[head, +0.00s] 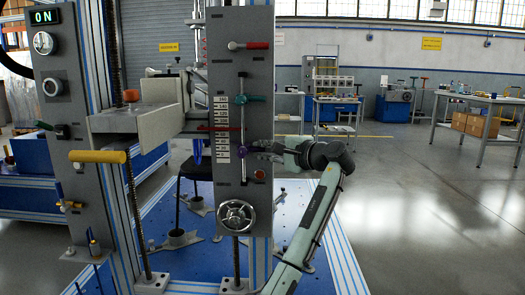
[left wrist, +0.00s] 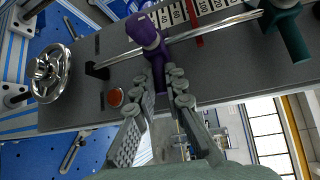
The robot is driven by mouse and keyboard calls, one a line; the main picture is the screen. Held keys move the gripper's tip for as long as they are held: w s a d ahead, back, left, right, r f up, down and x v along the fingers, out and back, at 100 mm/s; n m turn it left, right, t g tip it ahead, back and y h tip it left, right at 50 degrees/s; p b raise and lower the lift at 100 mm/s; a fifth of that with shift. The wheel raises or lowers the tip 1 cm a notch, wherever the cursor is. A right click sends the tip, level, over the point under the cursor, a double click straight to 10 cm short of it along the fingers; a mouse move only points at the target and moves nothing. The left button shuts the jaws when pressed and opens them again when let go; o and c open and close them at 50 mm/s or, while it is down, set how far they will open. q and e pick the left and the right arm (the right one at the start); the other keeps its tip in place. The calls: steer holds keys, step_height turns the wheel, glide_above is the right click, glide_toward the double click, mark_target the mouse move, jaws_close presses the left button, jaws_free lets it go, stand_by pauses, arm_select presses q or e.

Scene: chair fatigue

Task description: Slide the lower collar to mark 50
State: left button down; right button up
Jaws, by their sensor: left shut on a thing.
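The lower collar (head: 241,149) is purple and sits on an upright metal rod on the grey panel. In the left wrist view the purple collar (left wrist: 144,30) has a stem that reaches between my fingers. My left gripper (head: 258,148) is shut on that stem from the right side of the panel; its fingers (left wrist: 162,78) lie on either side of it. A red pointer (head: 218,128) crosses the scale above the purple collar. My right gripper is not in view.
A teal upper collar (head: 248,99) is higher on the same rod. A red-handled lever (head: 249,45) is above, and an orange-red button (head: 260,174) and a metal handwheel (head: 237,216) are below. Open floor (head: 420,210) lies right of the machine.

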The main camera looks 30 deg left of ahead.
arm_select(q)
steer(key=c, duration=1.6)
jaws_free()
steer(key=shift+o, duration=0.2)
steer(key=v, duration=1.2)
